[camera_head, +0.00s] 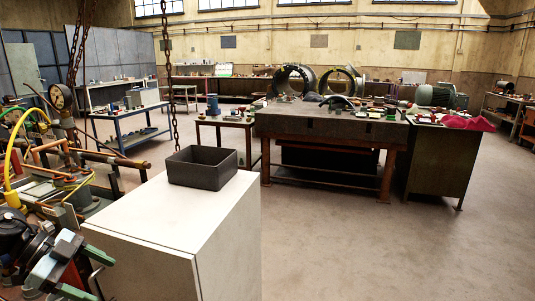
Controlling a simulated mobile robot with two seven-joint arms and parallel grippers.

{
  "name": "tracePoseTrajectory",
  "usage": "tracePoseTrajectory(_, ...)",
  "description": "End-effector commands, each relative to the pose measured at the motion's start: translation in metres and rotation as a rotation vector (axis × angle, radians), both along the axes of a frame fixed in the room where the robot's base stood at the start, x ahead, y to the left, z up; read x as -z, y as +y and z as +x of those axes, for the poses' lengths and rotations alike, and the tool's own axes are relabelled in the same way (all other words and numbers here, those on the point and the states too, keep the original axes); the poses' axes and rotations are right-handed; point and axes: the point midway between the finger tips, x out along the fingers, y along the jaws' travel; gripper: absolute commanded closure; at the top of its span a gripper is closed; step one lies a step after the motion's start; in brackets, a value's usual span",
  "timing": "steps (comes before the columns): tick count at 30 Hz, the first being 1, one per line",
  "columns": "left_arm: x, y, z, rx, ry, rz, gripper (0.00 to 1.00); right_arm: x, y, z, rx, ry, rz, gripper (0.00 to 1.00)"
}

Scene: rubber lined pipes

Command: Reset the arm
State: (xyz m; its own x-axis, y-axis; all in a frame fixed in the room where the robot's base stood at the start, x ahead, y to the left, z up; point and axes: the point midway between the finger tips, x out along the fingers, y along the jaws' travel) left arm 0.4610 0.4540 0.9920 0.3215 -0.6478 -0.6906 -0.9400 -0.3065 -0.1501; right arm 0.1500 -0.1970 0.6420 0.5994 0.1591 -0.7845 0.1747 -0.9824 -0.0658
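A dark grey open-topped box (202,167) stands upright on the white cabinet (185,222) in the near left-centre. No gripper is near it or touching it, and the inside that shows looks empty.
Chains (171,90) hang behind the box. A heavy workbench (330,125) with large pipe rings (292,79) stands further back. The right-hand floor (400,255) is clear.

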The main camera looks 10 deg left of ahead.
Motion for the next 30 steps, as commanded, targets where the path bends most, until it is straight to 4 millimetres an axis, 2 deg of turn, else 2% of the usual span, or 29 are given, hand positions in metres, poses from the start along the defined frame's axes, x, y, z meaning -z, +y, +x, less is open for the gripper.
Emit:
tracePoseTrajectory(1, 0.016, -0.001, -0.008, -0.034, -0.035, -0.057, 0.27, -0.004, 0.0, 0.002, 0.0, -0.007, 0.0, 0.64)
tracePoseTrajectory(6, 0.069, -0.006, -0.03, -0.16, -0.149, -0.178, 0.27, -0.011, -0.001, 0.005, -0.001, -0.016, -0.001, 0.64)
tracePoseTrajectory(11, 0.116, -0.015, -0.057, -0.314, -0.23, -0.246, 0.27, -0.016, -0.002, 0.004, -0.003, -0.018, -0.005, 0.64)
tracePoseTrajectory(17, 0.173, -0.037, -0.098, -0.527, -0.274, -0.272, 0.27, -0.024, -0.003, 0.009, -0.005, -0.031, -0.008, 0.64)
tracePoseTrajectory(23, 0.222, -0.073, -0.146, -0.737, -0.248, -0.248, 0.27, -0.035, -0.004, 0.018, -0.006, -0.058, -0.009, 0.64)
tracePoseTrajectory(30, 0.267, -0.138, -0.207, -0.942, -0.122, -0.194, 0.27, -0.049, -0.005, 0.029, -0.006, -0.09, -0.01, 0.64)
